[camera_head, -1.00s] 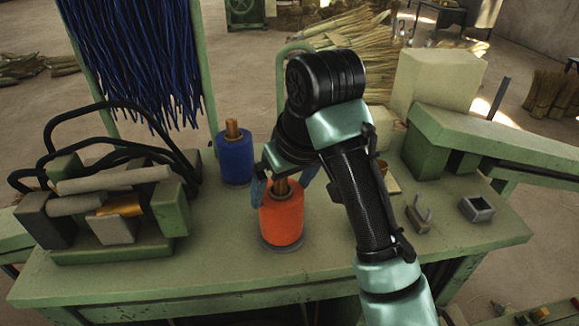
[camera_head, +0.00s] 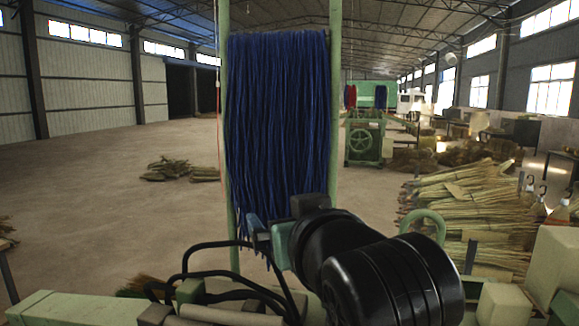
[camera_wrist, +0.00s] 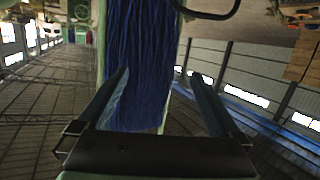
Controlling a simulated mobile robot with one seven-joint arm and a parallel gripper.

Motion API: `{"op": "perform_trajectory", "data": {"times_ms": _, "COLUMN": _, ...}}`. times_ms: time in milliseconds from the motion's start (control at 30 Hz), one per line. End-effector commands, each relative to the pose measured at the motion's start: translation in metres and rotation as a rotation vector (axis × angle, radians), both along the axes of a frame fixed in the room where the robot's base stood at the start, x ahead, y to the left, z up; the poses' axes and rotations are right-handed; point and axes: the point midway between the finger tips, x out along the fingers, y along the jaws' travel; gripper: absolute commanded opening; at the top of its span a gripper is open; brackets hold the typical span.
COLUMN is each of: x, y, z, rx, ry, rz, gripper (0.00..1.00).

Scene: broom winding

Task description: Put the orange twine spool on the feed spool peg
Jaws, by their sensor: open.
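The orange twine spool and the feed spool peg are not in either view now; the tabletop around them is out of frame or hidden. My gripper (camera_head: 256,228) is raised in front of a hanging curtain of dark blue twine (camera_head: 277,130) in the head view. In the wrist view my gripper (camera_wrist: 158,76) has its two fingers spread wide apart with nothing between them. The blue twine (camera_wrist: 140,45) shows behind the fingers, and the gripper looks empty.
Green posts (camera_head: 334,110) frame the blue twine. Black curved hoses (camera_head: 215,247) rise from the machine at the bottom. A green hoop (camera_head: 425,219) and a pale block (camera_head: 553,262) stand at right. Broom straw bundles (camera_head: 470,205) lie behind them. Open floor spreads at left.

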Motion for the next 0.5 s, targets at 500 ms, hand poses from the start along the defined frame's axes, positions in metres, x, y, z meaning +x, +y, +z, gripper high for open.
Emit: {"op": "perform_trajectory", "data": {"times_ms": 500, "x": -0.165, "y": 0.010, "z": 0.169, "rx": 0.153, "ry": -1.005, "rz": -0.203, "gripper": 1.00}}
